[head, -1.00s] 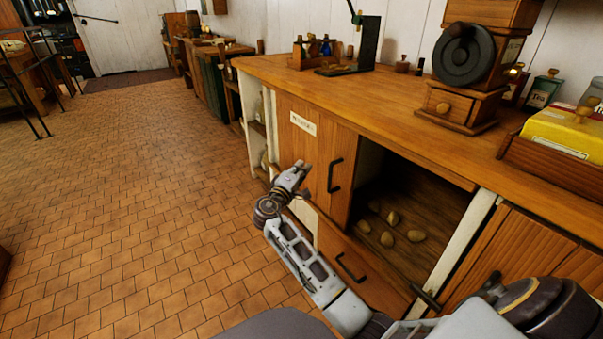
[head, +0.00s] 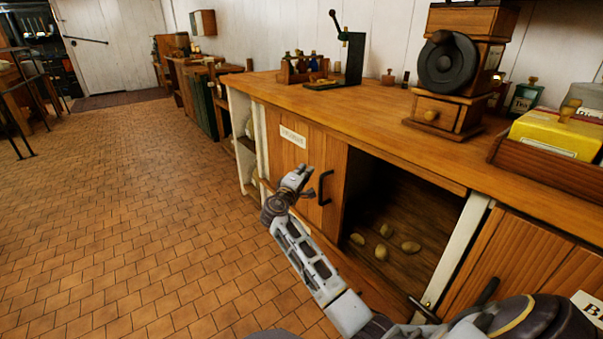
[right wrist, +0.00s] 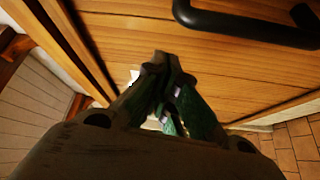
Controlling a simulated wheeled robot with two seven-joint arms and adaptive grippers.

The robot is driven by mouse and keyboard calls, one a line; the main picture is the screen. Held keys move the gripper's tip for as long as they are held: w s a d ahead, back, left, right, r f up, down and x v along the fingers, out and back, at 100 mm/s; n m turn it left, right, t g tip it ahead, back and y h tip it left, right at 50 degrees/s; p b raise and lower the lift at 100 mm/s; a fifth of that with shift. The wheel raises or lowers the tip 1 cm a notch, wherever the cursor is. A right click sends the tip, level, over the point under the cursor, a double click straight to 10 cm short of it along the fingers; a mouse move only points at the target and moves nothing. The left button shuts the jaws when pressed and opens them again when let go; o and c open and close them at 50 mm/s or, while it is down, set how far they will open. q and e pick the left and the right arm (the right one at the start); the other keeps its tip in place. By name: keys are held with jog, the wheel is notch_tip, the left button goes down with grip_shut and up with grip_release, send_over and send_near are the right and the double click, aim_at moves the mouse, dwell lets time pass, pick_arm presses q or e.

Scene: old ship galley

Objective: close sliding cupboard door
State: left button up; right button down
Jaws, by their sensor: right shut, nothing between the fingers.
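The sliding cupboard door (head: 292,160) is a wooden panel with a white label and a black bar handle (head: 325,188). It covers the left part of the cupboard; the right part is an open dark compartment (head: 400,205) with several potato-like lumps inside. My right gripper (head: 299,174) is shut and empty, in front of the door just left of the handle. In the right wrist view its fingertips (right wrist: 162,62) meet near the wooden door, with the black handle (right wrist: 250,22) above them to the right. I cannot tell whether they touch the door. My left gripper is out of view.
A coffee grinder (head: 452,70), a yellow box (head: 553,138) and a small bottle rack (head: 303,68) stand on the wooden counter (head: 350,118). A white post (head: 462,245) bounds the opening on the right. The tiled floor (head: 130,220) at left is clear.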

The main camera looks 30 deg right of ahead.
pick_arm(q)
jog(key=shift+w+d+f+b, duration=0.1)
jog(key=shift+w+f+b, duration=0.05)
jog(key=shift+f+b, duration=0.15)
pick_arm(e)
jog(key=shift+s+d+f, duration=0.15)
jog(key=shift+s, duration=0.45)
jog(key=shift+s+d+f, duration=0.15)
jog(key=shift+s, duration=0.4)
jog(key=shift+s, duration=0.1)
